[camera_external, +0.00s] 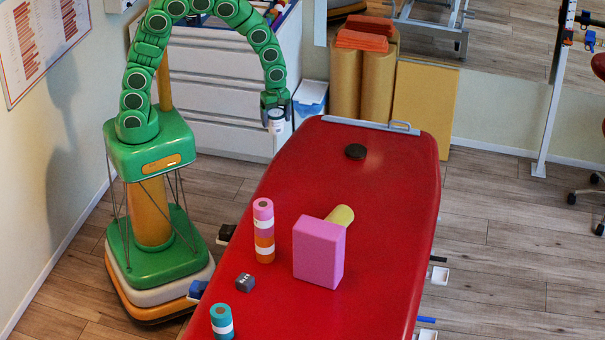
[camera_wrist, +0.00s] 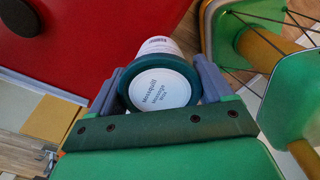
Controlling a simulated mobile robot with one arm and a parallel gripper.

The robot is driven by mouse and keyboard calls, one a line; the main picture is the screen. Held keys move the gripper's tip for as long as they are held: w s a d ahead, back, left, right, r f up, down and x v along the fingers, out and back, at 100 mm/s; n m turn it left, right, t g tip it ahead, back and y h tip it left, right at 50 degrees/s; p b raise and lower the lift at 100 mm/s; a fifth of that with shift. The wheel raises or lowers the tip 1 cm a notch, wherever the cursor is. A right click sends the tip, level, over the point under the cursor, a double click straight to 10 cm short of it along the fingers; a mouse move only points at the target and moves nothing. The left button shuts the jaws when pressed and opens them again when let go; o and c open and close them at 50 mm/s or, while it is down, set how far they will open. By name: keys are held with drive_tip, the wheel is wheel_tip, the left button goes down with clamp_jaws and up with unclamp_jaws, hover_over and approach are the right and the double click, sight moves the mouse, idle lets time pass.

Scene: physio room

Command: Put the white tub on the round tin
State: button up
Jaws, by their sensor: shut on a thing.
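The white tub (camera_external: 277,122) hangs in my gripper (camera_external: 276,104) beside the far left edge of the red table. In the wrist view the tub (camera_wrist: 160,88) shows its white printed lid with a dark green rim, between the two fingers of my gripper (camera_wrist: 159,76). The fingers are shut on its sides. The round tin (camera_external: 355,151) is dark and flat and lies on the red table near its far end, to the right of the tub and apart from it. In the wrist view the tin (camera_wrist: 19,16) is partly cut off at the top left.
The table is clear around the tin.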

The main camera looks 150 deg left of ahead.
drive_tip(key=w+a+r+n, duration=0.1)
drive_tip(key=w+a, duration=0.3)
drive_tip(key=a, duration=0.3)
drive_tip(key=n, duration=0.2)
hover_over(356, 149)
drive_tip(key=shift+d+f, duration=0.15)
drive_tip(key=shift+f, duration=3.95)
drive_tip(key=shift+w+f, duration=0.1)
drive_tip(key=shift+f, duration=1.5)
drive_tip(key=shift+f, duration=0.15)
drive_tip(key=o, duration=1.1)
drive_tip(key=shift+o, duration=0.2)
